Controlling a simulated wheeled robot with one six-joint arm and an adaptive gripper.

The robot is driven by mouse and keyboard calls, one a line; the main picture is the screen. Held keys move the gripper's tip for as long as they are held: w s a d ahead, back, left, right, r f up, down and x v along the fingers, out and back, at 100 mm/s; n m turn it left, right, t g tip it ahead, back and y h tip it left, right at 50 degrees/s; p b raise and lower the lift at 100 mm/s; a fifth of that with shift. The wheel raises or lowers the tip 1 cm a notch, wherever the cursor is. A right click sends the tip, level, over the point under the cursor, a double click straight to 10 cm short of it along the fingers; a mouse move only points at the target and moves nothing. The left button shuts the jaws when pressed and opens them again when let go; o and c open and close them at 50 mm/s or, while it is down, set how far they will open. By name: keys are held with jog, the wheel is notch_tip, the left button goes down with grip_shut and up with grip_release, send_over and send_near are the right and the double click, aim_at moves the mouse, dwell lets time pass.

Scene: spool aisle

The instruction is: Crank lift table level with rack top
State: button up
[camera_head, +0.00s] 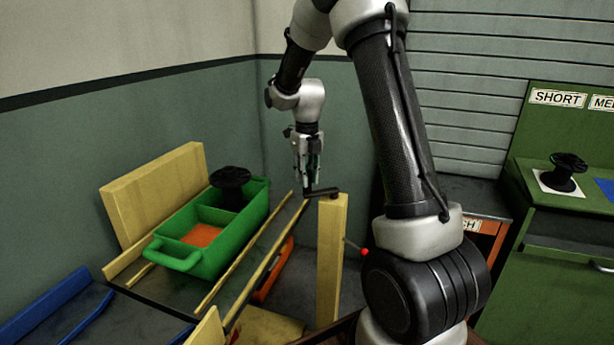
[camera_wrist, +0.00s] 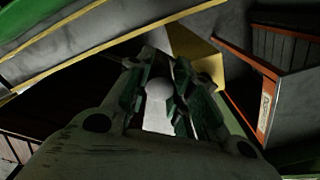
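The dark crank (camera_head: 322,192) sits on top of a yellow post (camera_head: 331,255) beside the table. My gripper (camera_head: 308,172) points down over the crank's outer end. In the wrist view, a pale round-topped piece (camera_wrist: 158,92) stands between my gripper's fingers (camera_wrist: 168,105); it may be the crank's handle. Whether the fingers press on it is unclear. The table (camera_head: 160,285) has a dark top with yellow rails. It bears a green tote (camera_head: 212,262) with a black spool (camera_head: 231,185) and an orange piece inside. A rack with blue rails (camera_head: 62,300) shows at lower left.
A red knob (camera_head: 364,252) on a thin rod juts out right of the post. A green cabinet (camera_head: 555,265) with a black spool (camera_head: 564,172) on top stands at right. A yellow board (camera_head: 155,195) stands along the table's far side. Walls close the corner behind.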

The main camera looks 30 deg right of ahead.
jog(key=o, duration=0.4)
jog(key=shift+w+r, duration=0.1)
notch_tip(320, 180, up, 12)
jog(key=shift+f, duration=0.1)
dwell(0.4)
